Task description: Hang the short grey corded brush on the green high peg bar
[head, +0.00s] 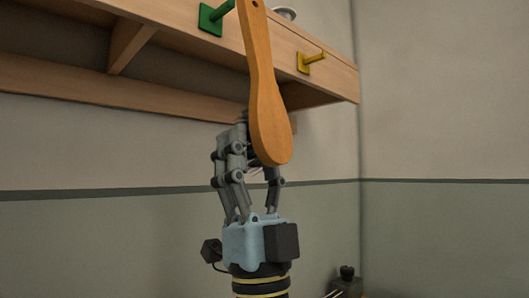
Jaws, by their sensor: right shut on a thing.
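An orange-brown wooden brush (266,105) stands upright in the head view, its narrow handle up and its broad rounded end down. A small dark hole shows near the handle's top. No cord or grey bristles show; its far side is hidden. My right gripper (262,140) is shut on the brush from below, behind its broad end, and the brush hides part of the fingers. The green peg (215,16) sticks out of the wooden bar (168,39), just left of the handle's upper part. I cannot tell the depth between handle and peg. My left gripper is out of view.
A yellow peg (312,61) sits on the same bar, right of the brush. A pale round object (286,13) rests on top of the shelf. A dark object (347,283) shows at the bottom right. The wall area right of the shelf is clear.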

